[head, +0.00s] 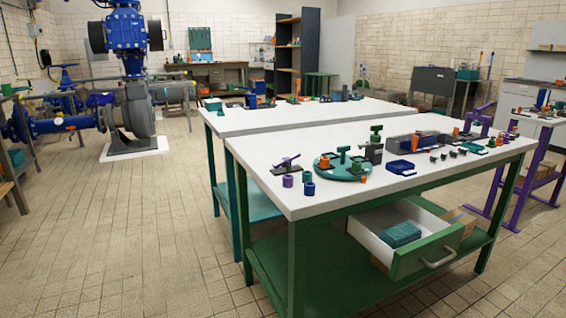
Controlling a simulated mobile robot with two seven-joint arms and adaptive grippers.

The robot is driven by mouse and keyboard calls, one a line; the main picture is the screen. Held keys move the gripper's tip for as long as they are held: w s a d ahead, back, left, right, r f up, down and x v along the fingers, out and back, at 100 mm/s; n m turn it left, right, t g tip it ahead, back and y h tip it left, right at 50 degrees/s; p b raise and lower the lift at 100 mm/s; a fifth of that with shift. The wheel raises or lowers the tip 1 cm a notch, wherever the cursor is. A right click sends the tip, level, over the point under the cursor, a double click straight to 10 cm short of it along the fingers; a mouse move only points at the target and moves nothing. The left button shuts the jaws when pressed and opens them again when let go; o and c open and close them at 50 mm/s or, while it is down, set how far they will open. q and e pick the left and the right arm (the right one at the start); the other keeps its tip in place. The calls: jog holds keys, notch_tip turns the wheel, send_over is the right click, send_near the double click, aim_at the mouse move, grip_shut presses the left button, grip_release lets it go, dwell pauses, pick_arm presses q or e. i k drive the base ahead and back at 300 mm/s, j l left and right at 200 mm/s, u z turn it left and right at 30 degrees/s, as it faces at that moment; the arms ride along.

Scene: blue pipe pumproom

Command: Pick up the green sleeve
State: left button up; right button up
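Neither of my grippers is in view. I cannot tell for sure which part is the green sleeve. Several small parts stand on the white-topped front table (262,152). A small teal-green cylinder (306,176) stands near the left front edge, between a purple cylinder (288,181) and a blue cylinder (310,189). Small green parts also show at the right end of the table (492,142). A round teal tray (327,171) carries a green handled part (343,154) and orange parts.
A dark clamp-like part (286,165), a grey tray (410,146) and a blue tray (400,167) share the tabletop. An open green-fronted drawer (428,252) juts out below the front edge. A second table (235,122) stands behind. The tiled floor at left is clear.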

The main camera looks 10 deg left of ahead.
aim_at(356, 165)
jog(key=i+l+u, duration=0.15)
jog(key=l+u, duration=1.1)
jog(key=l, duration=0.3)
jog(key=l+u, duration=0.3)
jog(key=l, duration=0.2)
jog(key=k+l, duration=0.1)
jog(key=l, duration=0.3)
jog(key=l+u, duration=0.1)
jog(key=l, duration=0.3)
jog(key=k+l+u, duration=0.1)
jog(key=l, duration=0.25)
jog(key=k, duration=0.05)
